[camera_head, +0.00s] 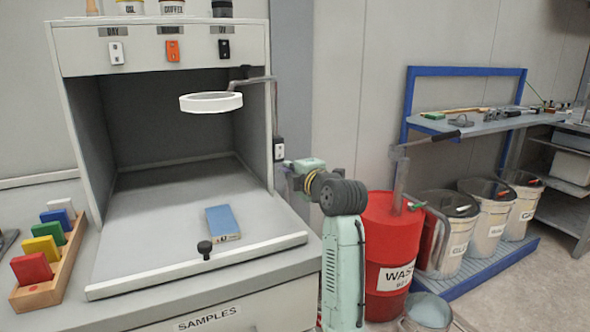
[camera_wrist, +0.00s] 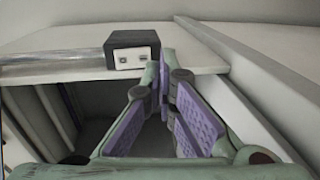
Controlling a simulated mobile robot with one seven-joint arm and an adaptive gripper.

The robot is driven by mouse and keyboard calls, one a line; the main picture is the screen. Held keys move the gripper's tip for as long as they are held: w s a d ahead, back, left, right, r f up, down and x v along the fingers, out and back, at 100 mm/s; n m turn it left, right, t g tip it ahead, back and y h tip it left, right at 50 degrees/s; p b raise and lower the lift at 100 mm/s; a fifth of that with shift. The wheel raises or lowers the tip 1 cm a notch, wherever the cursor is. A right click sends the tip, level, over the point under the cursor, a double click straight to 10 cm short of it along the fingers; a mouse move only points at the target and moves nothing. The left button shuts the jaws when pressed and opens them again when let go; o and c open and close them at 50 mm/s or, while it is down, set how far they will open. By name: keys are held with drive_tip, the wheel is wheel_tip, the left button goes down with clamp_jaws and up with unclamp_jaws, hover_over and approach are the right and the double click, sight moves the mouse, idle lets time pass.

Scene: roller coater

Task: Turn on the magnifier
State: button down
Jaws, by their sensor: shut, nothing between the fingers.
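The magnifier (camera_head: 210,102) is a white ring on a thin metal arm at the right side of the grey booth. I cannot tell whether its ring is lit. A small black-and-white box (camera_head: 278,148) sits on the booth's right side, below the arm. In the wrist view a dark box (camera_wrist: 132,50) with a pale face and two small marks stands at the end of a metal rod. My gripper (camera_wrist: 166,70) is shut and empty, its fingertips close to the right of that box; contact is unclear. In the head view my gripper (camera_head: 284,166) is just below the black-and-white box, partly hidden.
Three switches, white (camera_head: 116,53), orange (camera_head: 173,50) and black (camera_head: 224,49), are on the booth's top panel. A blue block (camera_head: 223,222) lies on the booth floor. A rack of coloured blocks (camera_head: 45,270) stands left. A red waste drum (camera_head: 388,260) stands close behind my arm.

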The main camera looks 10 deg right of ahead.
drive_tip(key=s+d+b, duration=0.1)
drive_tip(key=s, duration=0.2)
drive_tip(key=s+f+b, duration=0.1)
drive_tip(key=s, duration=0.2)
drive_tip(key=s+d+b, duration=0.1)
drive_tip(key=s, duration=0.3)
drive_tip(key=shift+d+f, duration=0.15)
drive_tip(key=shift+d, duration=0.2)
drive_tip(key=shift+a, duration=0.1)
